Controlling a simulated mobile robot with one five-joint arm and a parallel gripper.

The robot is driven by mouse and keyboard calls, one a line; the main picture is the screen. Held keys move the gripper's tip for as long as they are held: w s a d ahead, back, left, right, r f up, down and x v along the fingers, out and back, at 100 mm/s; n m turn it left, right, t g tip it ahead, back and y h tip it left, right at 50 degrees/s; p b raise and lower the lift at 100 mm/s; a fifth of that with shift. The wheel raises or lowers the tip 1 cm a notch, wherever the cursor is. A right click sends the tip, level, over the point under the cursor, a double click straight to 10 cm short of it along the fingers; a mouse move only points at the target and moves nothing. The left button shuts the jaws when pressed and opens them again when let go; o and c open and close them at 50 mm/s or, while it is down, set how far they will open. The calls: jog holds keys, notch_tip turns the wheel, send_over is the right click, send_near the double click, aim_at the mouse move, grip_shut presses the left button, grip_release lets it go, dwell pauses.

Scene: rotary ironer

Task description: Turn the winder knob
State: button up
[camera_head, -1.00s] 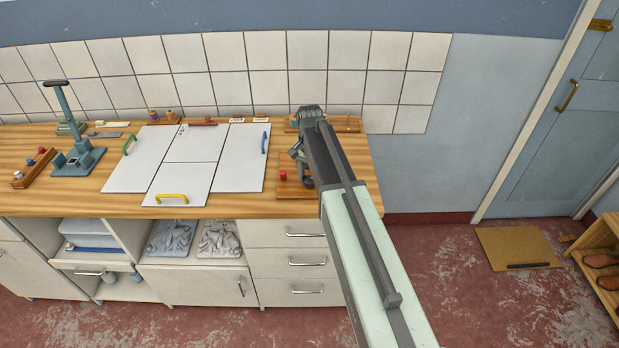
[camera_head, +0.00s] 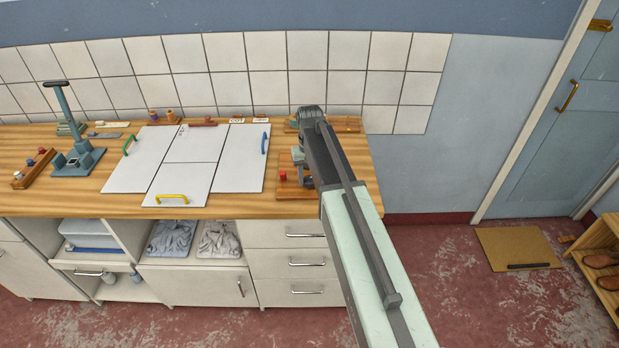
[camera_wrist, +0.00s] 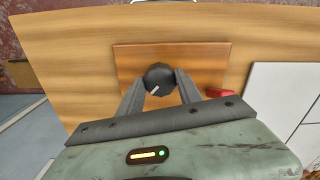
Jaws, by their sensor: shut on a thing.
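The winder knob (camera_wrist: 159,75) is a black, ribbed round knob with a white pointer line, in the middle of the wrist view. It sits on a reddish-brown wooden board (camera_wrist: 208,58). My gripper (camera_wrist: 160,84) is shut on the knob, one dark finger against each side. The white line points down and to the left in the wrist view. In the head view, my arm hides the knob, and only part of my gripper (camera_head: 299,160) shows at the right end of the counter.
A red piece (camera_wrist: 219,92) sits on the board's edge close beside my right finger. White panels (camera_head: 238,160) with coloured handles lie left of the board on the wooden counter (camera_head: 80,203). A blue-grey stand (camera_head: 78,160) is at the far left.

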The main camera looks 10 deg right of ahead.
aim_at(310, 179)
jog(key=n, duration=1.2)
dwell(0.6)
jog(key=o, duration=1.4)
jog(key=shift+c, duration=0.2)
notch_tip(310, 179, up, 8)
jog(key=p, duration=0.8)
jog(key=shift+f, duration=0.1)
